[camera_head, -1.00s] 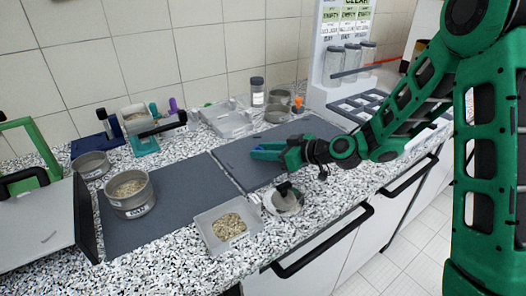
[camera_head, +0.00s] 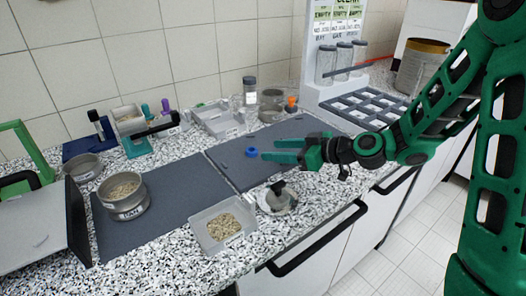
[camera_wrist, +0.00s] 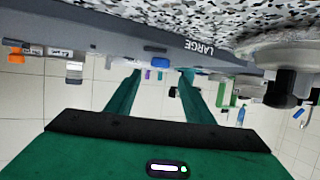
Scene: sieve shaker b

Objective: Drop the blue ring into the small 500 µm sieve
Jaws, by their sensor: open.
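The blue ring (camera_head: 251,152) lies on the right dark grey mat (camera_head: 215,160). My gripper (camera_head: 269,150) is open and empty just right of the ring, its fingers pointing left toward it. In the wrist view, which looks upside down, the ring (camera_wrist: 160,62) shows beyond and between the two fingertips (camera_wrist: 161,74). Several round metal sieves stand about: one with grains (camera_head: 127,209) on the left mat, an empty-looking one (camera_head: 84,169) behind it, and one (camera_head: 271,106) at the back. Their size labels are too small to read, so I cannot tell which is the 500 µm one.
A square tray of grains (camera_head: 248,227) and a round dish with a black-knobbed piece (camera_head: 277,205) stand at the front edge. A grey tray (camera_head: 212,118), a lidded jar (camera_head: 250,97) and a jar rack (camera_head: 318,88) stand behind. The left mat's middle is bare.

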